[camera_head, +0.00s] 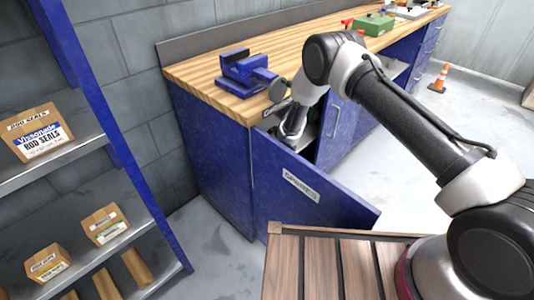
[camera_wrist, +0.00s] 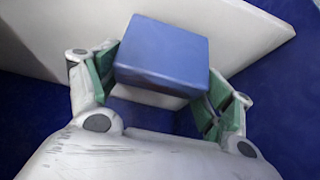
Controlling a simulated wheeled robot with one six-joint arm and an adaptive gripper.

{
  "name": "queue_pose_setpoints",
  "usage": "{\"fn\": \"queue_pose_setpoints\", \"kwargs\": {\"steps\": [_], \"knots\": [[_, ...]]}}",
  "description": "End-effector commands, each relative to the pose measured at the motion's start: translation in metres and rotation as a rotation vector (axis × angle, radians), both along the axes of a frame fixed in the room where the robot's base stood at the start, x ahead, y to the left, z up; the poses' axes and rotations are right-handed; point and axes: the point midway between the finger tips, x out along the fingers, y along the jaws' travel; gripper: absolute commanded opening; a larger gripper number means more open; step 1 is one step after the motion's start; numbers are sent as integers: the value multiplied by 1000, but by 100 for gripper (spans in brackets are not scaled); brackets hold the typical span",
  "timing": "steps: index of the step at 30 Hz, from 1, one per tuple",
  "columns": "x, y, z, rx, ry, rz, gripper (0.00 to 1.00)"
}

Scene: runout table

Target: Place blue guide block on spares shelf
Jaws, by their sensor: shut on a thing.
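The blue guide block (camera_wrist: 162,52) shows in the wrist view between the green-padded fingers of my gripper (camera_wrist: 164,82), which is shut on it. A pale board-like surface (camera_wrist: 262,38) lies behind the block; I cannot tell whether they touch. In the head view my arm reaches down into the open blue cabinet under the workbench. The wrist end shows just behind the open door (camera_head: 300,185), which hides the fingertips and block. A grey shelf unit with blue posts (camera_head: 92,150) stands at the left; no label marks it as the spares shelf.
Cardboard boxes labelled rod seals (camera_head: 36,132) and smaller boxes (camera_head: 105,224) stand on the left shelves. A blue vise (camera_head: 243,70) sits on the wooden workbench (camera_head: 185,72). A slatted wooden surface (camera_head: 325,265) is in front. An orange cone (camera_head: 440,78) stands on the far floor.

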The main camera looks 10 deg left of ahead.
Motion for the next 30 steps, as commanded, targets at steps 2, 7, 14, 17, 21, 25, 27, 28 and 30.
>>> {"fn": "queue_pose_setpoints", "kwargs": {"steps": [2,7,14,17,21,25,27,28,30], "knots": [[5,6,1,2,-4,0,34],[4,6,-26,0,-1,-1,34],[5,6,-33,2,-4,0,34],[5,6,-34,2,-4,0,34],[4,5,-37,1,-2,-1,86],[4,5,-37,0,-1,-1,100],[4,5,-37,0,-1,-1,100],[4,5,-37,0,-1,-1,100],[4,5,-37,0,-1,-1,100]]}}
